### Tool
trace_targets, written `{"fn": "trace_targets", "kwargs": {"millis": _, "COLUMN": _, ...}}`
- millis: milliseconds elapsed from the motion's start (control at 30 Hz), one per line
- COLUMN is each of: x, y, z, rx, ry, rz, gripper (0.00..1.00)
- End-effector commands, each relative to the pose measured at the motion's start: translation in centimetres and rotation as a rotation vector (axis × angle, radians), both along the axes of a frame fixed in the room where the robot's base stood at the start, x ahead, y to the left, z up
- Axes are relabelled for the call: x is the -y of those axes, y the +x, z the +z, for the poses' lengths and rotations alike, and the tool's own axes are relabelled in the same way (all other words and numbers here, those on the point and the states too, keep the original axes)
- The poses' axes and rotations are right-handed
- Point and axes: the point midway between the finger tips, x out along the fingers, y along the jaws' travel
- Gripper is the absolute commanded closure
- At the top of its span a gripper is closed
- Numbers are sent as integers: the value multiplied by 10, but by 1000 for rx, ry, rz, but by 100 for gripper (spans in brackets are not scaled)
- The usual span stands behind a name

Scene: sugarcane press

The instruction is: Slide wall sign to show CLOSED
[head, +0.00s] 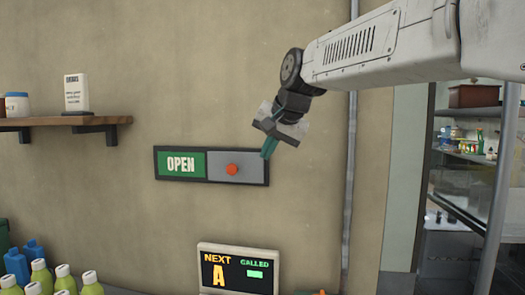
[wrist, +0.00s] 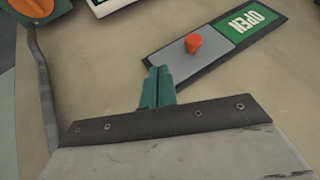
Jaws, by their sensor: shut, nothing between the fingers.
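The wall sign (head: 211,181) is a dark-framed panel on the wall in the head view. Its left half shows a green OPEN face (head: 180,164). A grey slider plate (head: 216,171) with an orange-red knob (head: 232,169) covers its right half. No CLOSED lettering shows. My gripper (head: 267,152) is at the sign's upper right corner, right of the knob. In the wrist view the sign (wrist: 222,40) appears turned, with the knob (wrist: 194,43) beyond the shut green fingertips (wrist: 155,72). The fingers are apart from the knob; whether they touch the frame I cannot tell.
A NEXT/CALLED display (head: 238,268) stands below the sign. A wooden shelf (head: 60,121) with containers is on the left wall, and bottles (head: 40,272) stand at lower left. A vertical pipe (head: 350,200) runs right of the sign. The wall around the sign is mostly bare.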

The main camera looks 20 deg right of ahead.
Motion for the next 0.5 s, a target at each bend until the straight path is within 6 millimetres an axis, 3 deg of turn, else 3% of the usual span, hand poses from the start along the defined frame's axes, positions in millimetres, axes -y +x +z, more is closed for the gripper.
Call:
{"fn": "trace_targets", "kwargs": {"millis": 333, "x": -7, "y": 47, "z": -59, "rx": -4, "ry": 0, "rz": 0, "gripper": 100}}
{"fn": "trace_targets", "kwargs": {"millis": 500, "x": -26, "y": 64, "z": -55, "rx": -1, "ry": 0, "rz": 4, "gripper": 100}}
